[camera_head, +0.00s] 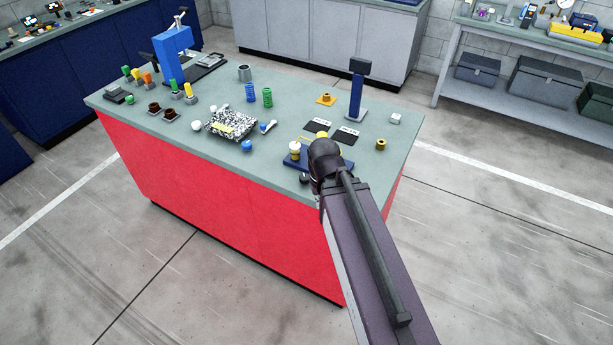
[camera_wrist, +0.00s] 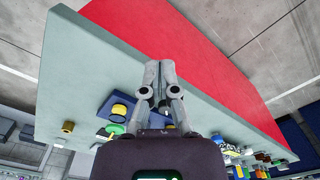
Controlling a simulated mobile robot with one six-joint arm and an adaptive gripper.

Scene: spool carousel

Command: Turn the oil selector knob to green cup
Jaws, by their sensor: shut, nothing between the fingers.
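A dark blue base (camera_head: 292,163) stands at the near right part of the bench, with a yellow cup-like piece (camera_head: 295,150) on it. In the wrist view the blue base (camera_wrist: 107,106) shows left of my fingers, with a yellow round piece (camera_wrist: 119,109) and a green one (camera_wrist: 115,128) near it. A small dark round knob (camera_head: 304,178) sits at the base's front edge; I cannot tell its pointing direction. My gripper (camera_wrist: 160,66) is shut and empty, its fingertips over the bench near its edge. In the head view my arm hides the gripper and part of the base.
A tall blue stand (camera_head: 172,50) is at the far left. Floor around the bench is clear.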

